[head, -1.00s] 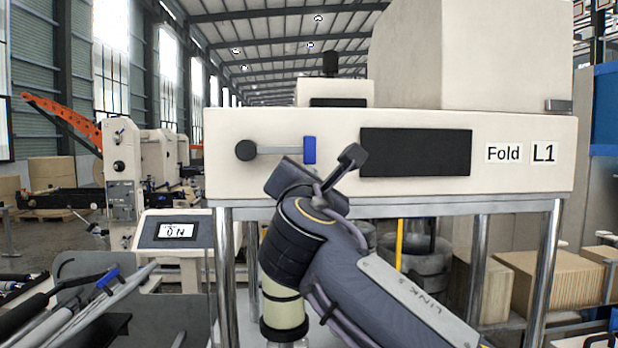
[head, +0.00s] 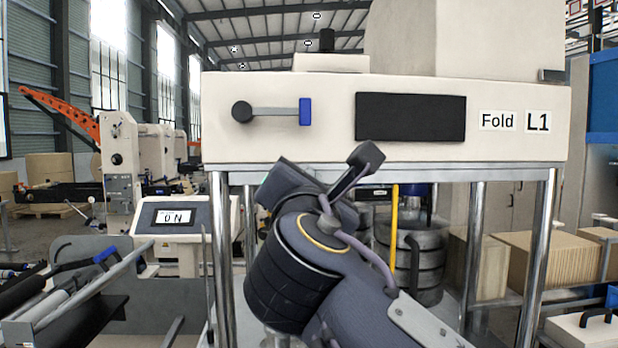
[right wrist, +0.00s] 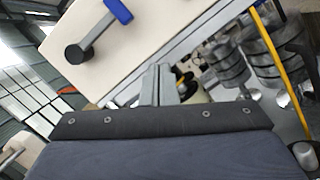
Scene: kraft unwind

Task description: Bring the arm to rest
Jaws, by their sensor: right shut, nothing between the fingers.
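My right arm rises from the lower right in the head view, its dark wrist in front of the machine's legs and below the panel. In the head view the fingers are largely hidden below the wrist. In the right wrist view my right gripper (right wrist: 158,84) is shut, its grey fingers together with nothing between them. It is apart from the lever (head: 283,111), which has a black pivot knob and a blue end and lies horizontal on the cream panel. The lever also shows in the right wrist view (right wrist: 98,32). My left gripper is not in view.
The cream machine (head: 330,145) marked Fold L1 stands on metal legs. A console (head: 178,218) reading ON is at left. A yellow post (head: 394,228) and dark stacked discs (head: 420,272) stand behind my arm. Boxes (head: 548,265) are at right. Rollers (head: 60,295) are at lower left.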

